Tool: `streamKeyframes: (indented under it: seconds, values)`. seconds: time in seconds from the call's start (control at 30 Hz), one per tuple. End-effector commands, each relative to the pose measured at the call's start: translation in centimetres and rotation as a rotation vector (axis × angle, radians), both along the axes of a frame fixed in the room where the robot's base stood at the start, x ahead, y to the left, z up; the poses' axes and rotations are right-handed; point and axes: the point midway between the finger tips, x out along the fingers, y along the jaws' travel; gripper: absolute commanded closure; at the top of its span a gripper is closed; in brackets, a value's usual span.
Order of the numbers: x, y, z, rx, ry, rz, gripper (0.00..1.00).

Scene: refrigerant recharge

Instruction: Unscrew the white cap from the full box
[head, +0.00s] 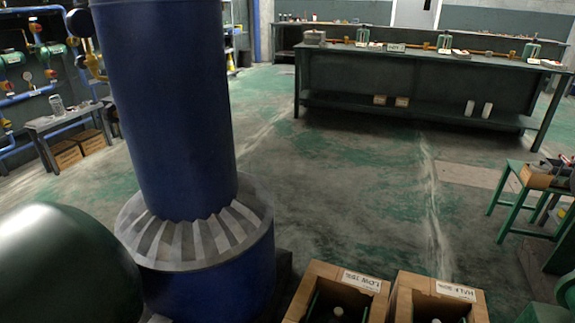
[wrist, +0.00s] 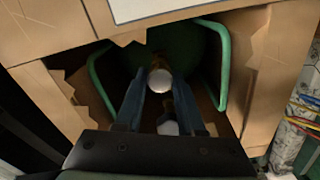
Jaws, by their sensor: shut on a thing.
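In the wrist view, an open cardboard box (wrist: 262,75) with torn edges holds a green cylinder (wrist: 195,45) with green handle bars. A round white cap (wrist: 160,81) shows at the middle of the box opening. My gripper (wrist: 160,88) reaches down into the box, its two blue-grey fingers closed on the sides of the white cap. A second pale round part (wrist: 168,127) shows between the fingers nearer the palm. The white label on the box is cut off and unreadable. My gripper is not seen in the head view.
In the head view, two open cardboard boxes, one labelled low (head: 318,275) and one labelled half (head: 402,300), stand at the bottom. A dark workbench (head: 400,85) stands at the back. A green-legged table (head: 512,190) is at right. The middle floor is clear. Coloured hoses (wrist: 303,115) lie right of the box.

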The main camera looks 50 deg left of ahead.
Motion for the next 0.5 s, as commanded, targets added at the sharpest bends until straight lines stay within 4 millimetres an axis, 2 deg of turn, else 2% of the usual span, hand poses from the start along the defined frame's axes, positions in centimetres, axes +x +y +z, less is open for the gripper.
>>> streamKeyframes:
  seconds: [0.5]
  values:
    - [0.0, 0.0, 2.5, 0.000, 0.000, -0.001, 1.00]
